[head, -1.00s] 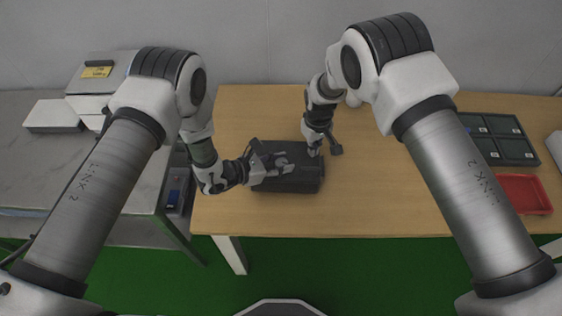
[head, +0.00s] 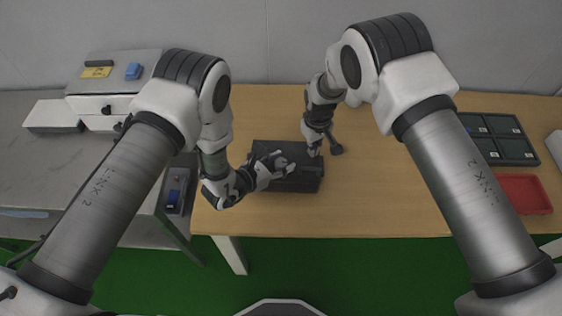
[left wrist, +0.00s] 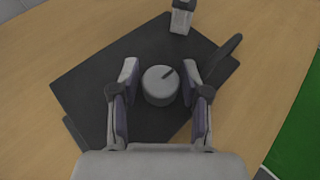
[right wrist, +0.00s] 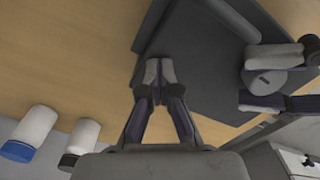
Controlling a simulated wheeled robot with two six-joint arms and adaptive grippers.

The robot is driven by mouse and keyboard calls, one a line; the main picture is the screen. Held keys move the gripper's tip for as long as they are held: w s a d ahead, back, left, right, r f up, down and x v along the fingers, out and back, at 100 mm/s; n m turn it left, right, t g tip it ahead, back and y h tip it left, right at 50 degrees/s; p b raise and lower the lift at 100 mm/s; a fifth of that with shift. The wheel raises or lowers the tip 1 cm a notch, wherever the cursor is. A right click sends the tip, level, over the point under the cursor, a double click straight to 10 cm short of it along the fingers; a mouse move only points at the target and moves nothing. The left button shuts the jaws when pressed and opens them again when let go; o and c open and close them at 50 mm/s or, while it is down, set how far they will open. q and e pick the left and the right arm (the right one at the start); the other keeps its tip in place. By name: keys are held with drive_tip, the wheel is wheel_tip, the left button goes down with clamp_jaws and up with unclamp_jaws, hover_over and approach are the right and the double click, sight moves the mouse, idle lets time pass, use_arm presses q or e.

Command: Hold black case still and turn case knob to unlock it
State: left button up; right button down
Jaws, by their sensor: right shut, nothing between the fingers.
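The black case (head: 300,182) lies on the wooden table in the head view. Its round grey knob (left wrist: 160,85), with a dark mark line, sits on top and shows in the left wrist view. My left gripper (left wrist: 160,76) is open, with one finger on each side of the knob and a small gap on both sides. It also shows over the case in the head view (head: 284,168). My right gripper (right wrist: 158,68) is shut with nothing in it, at the case's edge. Whether its tips touch the case is unclear.
Two white bottles, one with a blue cap (right wrist: 17,151) and one with a dark cap (right wrist: 68,161), stand on the table near my right gripper. Dark trays (head: 515,150) and a red tray (head: 522,193) lie at the right.

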idle(0.3)
use_arm(q)
drive_tip(key=v, duration=1.2)
use_arm(e)
wheel_tip(320, 180, up, 7)
drive_tip(key=p, duration=0.5)
drive_tip(key=shift+p, duration=0.35)
use_arm(q)
wheel_tip(320, 180, up, 6)
drive_tip(key=shift+f, duration=0.25)
use_arm(e)
drive_tip(key=shift+r, duration=0.1)
wheel_tip(320, 180, up, 12)
